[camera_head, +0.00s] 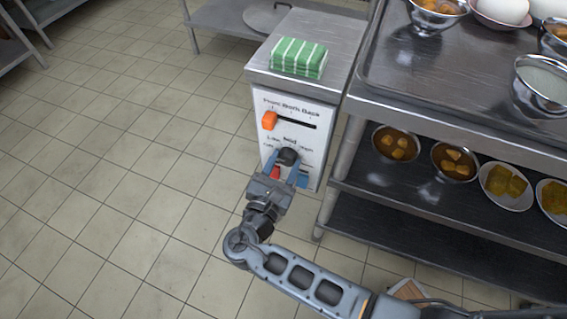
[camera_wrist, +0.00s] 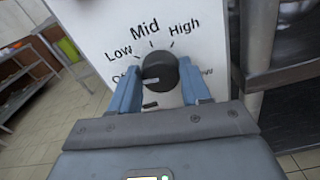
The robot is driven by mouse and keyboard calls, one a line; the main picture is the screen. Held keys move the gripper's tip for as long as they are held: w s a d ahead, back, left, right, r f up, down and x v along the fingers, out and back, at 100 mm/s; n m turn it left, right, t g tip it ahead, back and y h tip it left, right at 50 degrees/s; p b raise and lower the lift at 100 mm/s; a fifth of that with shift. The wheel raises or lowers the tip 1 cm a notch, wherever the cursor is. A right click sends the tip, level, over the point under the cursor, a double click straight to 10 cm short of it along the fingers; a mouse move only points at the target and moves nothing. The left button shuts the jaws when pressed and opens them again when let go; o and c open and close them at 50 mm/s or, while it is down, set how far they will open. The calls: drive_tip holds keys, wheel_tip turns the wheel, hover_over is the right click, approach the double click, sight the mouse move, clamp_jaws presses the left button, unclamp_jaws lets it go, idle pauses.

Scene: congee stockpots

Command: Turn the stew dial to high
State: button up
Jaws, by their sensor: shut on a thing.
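The dial (camera_head: 288,156) is a round black knob on the white front panel of a metal cabinet. In the wrist view the dial (camera_wrist: 160,70) sits below the printed marks Low, Mid and High, with a partly hidden Off mark at its left. A pale line on the knob points left, roughly toward Off. My gripper (camera_head: 287,166) is at the panel with its blue fingers shut on the dial, one on each side. The fingers (camera_wrist: 160,88) hide part of the labels.
Above the dial, an orange slider (camera_head: 269,120) sits at the left end of its slot, under Front, Both and Back. A green striped cloth (camera_head: 298,58) lies on the cabinet top. A metal shelf rack (camera_head: 345,150) with several bowls stands close at the right. Open floor lies left.

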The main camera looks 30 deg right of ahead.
drive_tip(key=m+b, duration=0.1)
drive_tip(key=m, duration=0.5)
drive_tip(key=shift+s+d+f+b, duration=0.1)
drive_tip(key=shift+f+b, duration=0.05)
drive_tip(key=shift+b, duration=0.2)
drive_tip(key=m+b, duration=0.1)
drive_tip(key=m, duration=0.2)
drive_tip(key=m+b, duration=0.2)
drive_tip(key=m, duration=0.1)
drive_tip(key=shift+f+m, duration=0.2)
drive_tip(key=shift+m, duration=0.1)
drive_tip(key=m+b, duration=0.2)
drive_tip(key=m, duration=0.1)
drive_tip(key=m+b, duration=0.3)
drive_tip(key=shift+s+f, duration=0.1)
drive_tip(key=shift+f, duration=0.1)
drive_tip(key=m+b, duration=0.4)
drive_tip(key=shift+m+b, duration=0.75)
drive_tip(key=shift+m, duration=0.35)
drive_tip(key=shift+r, duration=0.1)
drive_tip(key=o, duration=1)
